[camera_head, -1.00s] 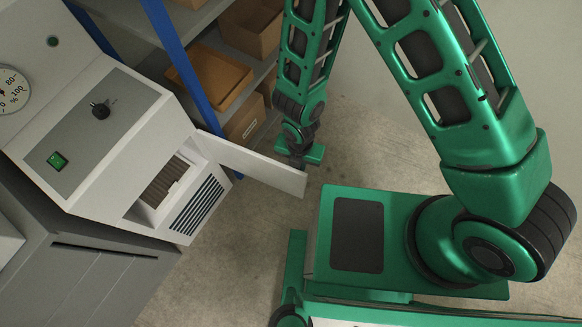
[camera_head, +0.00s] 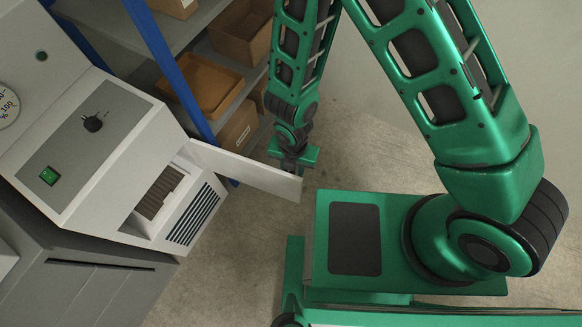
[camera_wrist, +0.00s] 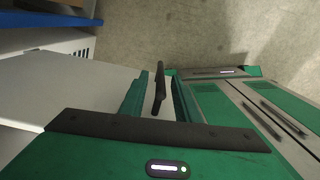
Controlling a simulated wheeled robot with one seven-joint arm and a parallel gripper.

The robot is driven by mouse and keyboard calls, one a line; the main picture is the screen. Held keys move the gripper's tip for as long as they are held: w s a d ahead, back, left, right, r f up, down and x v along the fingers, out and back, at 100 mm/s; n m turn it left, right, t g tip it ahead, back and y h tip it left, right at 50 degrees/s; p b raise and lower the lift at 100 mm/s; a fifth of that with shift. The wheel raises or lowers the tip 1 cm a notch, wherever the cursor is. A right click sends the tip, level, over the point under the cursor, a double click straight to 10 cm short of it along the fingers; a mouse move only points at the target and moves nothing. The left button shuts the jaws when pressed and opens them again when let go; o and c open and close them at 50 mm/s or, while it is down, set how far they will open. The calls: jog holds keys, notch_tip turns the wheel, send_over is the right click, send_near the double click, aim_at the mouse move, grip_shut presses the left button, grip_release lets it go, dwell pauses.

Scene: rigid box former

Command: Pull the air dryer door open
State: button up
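The air dryer (camera_head: 105,120) is a pale cabinet with a grey panel, black knob and green switch, at the left in the head view. Its white door (camera_head: 245,168) stands swung well out from the front, showing an opening with a dark slatted part inside. My gripper (camera_head: 294,163) is at the door's free end, partly hidden behind it. In the wrist view, the door (camera_wrist: 85,85) spreads to the left. My two green fingers (camera_wrist: 158,100) stand apart, with a dark bar-shaped handle (camera_wrist: 159,82) between them and gaps visible on both sides.
A blue-framed shelf (camera_head: 165,60) with brown boxes (camera_head: 205,85) stands behind the dryer, close to my arm. A grey cabinet (camera_head: 90,280) is below the dryer. Bare concrete floor (camera_head: 235,260) lies between the dryer and my base.

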notch_tip(320, 180, up, 9)
jog(key=shift+r, duration=0.2)
dwell(0.3)
jog(key=shift+w, duration=0.1)
dwell(0.3)
jog(key=shift+w, duration=0.1)
jog(key=w+d+r+m+h, duration=0.1)
jog(key=w+d+r+m, duration=0.4)
jog(key=d+r+m, duration=0.55)
jog(key=w+d+r+m, duration=0.6)
jog(key=d+r+m, duration=0.1)
jog(key=d, duration=0.7)
jog(key=s+d+r+m, duration=0.7)
jog(key=s+d+m, duration=0.1)
jog(key=m, duration=0.3)
jog(key=s+d+r+m+y, duration=0.1)
jog(key=s+d+r+m, duration=0.5)
jog(key=s+d+m, duration=0.3)
jog(key=shift+s+d+r+m, duration=0.35)
jog(key=shift+d+m, duration=0.5)
jog(key=shift+m, duration=0.4)
